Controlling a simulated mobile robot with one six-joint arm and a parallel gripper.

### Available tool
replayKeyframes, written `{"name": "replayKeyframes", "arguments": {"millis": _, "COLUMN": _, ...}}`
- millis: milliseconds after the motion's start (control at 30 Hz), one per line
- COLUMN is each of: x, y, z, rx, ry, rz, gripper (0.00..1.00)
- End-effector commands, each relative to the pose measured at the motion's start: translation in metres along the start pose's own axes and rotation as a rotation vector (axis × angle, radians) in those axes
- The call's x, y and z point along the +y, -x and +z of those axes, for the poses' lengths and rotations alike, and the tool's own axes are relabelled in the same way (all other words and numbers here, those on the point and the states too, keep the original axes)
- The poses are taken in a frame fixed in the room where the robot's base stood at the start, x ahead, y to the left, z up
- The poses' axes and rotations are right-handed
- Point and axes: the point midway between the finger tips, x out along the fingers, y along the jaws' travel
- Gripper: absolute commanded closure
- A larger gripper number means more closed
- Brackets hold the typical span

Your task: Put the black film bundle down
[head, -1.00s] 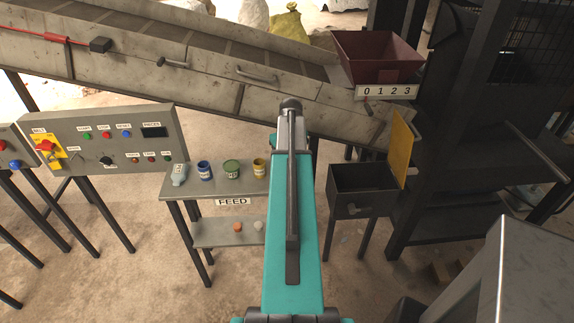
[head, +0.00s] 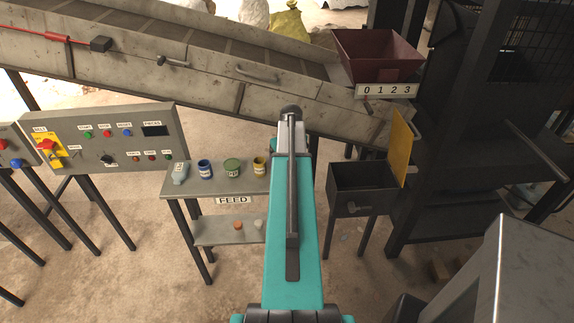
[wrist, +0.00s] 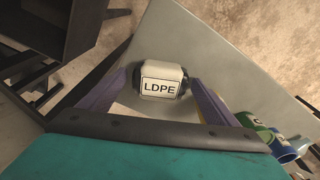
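The black film bundle (wrist: 161,81) shows in the wrist view, with dark ends and a white band lettered LDPE. My gripper (wrist: 160,84) has one finger at each dark end, and the fingers appear to press on it. The bundle is over the grey top of the FEED table (wrist: 221,62); I cannot tell whether it touches the surface. In the head view my arm hides the gripper and the bundle. The FEED table (head: 185,187) stands there left of my arm.
A white bottle (head: 179,174), blue can (head: 205,169), green can (head: 232,168) and yellow can (head: 260,167) stand on the table's left part. A dark bin (head: 358,199) stands right of my arm. The sloping conveyor (head: 210,80) runs behind, and a control panel (head: 105,140) stands left.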

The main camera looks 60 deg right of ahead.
Motion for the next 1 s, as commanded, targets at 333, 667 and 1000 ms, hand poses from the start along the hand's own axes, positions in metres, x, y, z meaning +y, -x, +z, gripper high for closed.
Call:
{"name": "replayKeyframes", "arguments": {"millis": 333, "x": 0.0, "y": 0.005, "z": -0.001, "rx": 0.0, "ry": 0.0, "rz": 0.0, "gripper": 0.17}}
{"name": "replayKeyframes", "arguments": {"millis": 667, "x": 0.0, "y": 0.025, "z": 0.0, "rx": 0.001, "ry": 0.0, "rz": 0.001, "gripper": 0.17}}
{"name": "replayKeyframes", "arguments": {"millis": 1000, "x": 0.001, "y": 0.061, "z": 0.0, "rx": 0.001, "ry": -0.001, "rz": 0.001, "gripper": 0.17}}
